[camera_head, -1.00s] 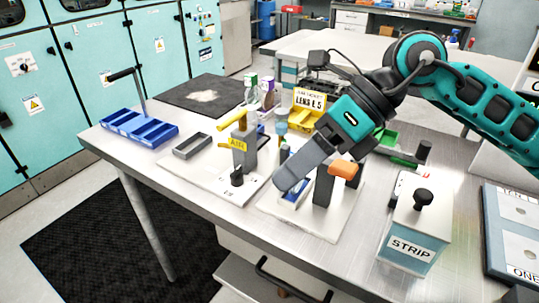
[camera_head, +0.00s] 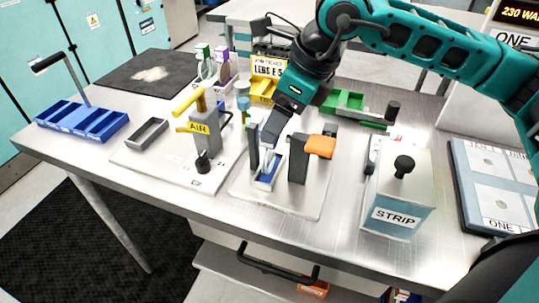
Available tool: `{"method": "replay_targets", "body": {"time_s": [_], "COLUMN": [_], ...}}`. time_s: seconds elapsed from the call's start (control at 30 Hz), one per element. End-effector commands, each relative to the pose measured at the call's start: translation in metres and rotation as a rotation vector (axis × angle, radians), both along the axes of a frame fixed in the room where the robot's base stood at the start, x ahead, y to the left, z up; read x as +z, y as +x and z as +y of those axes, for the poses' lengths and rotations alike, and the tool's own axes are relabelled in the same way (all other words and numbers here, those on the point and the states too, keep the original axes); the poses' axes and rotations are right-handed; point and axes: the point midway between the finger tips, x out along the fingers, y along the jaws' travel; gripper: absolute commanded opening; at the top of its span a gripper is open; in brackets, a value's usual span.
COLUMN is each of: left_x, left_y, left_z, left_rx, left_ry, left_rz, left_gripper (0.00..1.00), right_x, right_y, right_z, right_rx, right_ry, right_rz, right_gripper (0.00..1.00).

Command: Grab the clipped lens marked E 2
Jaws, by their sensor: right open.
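No lens with a readable E 2 mark shows. A yellow ticket stand (camera_head: 265,85) at the back of the bench reads "LENS E" with an unclear last character. My right gripper (camera_head: 269,139) points down over a white-plated fixture (camera_head: 290,205), which has dark posts and an orange handle (camera_head: 320,146). It is open; one finger shows clearly. Its tip appears above a small blue and white piece (camera_head: 267,170) between the posts; I cannot tell whether this is the lens. My left gripper is out of view.
A yellow-topped AIR post (camera_head: 204,137) stands left of the fixture. A STRIP box (camera_head: 398,190) stands to the right. A blue divided tray (camera_head: 82,121), a grey tray (camera_head: 147,133) and a green tray (camera_head: 348,102) sit around. The front left bench edge is clear.

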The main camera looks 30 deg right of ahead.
Motion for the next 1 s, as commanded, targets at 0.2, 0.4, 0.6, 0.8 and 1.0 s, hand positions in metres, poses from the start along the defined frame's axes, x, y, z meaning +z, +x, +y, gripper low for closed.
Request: {"method": "replay_targets", "body": {"time_s": [0.2, 0.4, 0.6, 0.8, 1.0], "left_x": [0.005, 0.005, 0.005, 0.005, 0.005], "left_y": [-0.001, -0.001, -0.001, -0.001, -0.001], "left_z": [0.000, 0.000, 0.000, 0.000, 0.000], "left_rx": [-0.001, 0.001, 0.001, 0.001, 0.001], "left_ry": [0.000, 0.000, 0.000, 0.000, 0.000], "left_rz": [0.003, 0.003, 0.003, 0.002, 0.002], "left_gripper": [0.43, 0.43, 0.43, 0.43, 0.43], "right_x": [-0.028, -0.043, -0.044, -0.044, -0.044], "right_y": [0.009, 0.014, 0.014, 0.014, 0.014], "right_z": [0.014, 0.018, 0.018, 0.018, 0.018], "right_rx": [0.003, 0.001, 0.001, 0.001, 0.001], "right_ry": [0.000, 0.001, 0.001, 0.001, 0.001], "right_rz": [0.006, 0.002, 0.002, 0.002, 0.002], "right_gripper": [0.68, 0.68, 0.68, 0.50, 0.31]}}
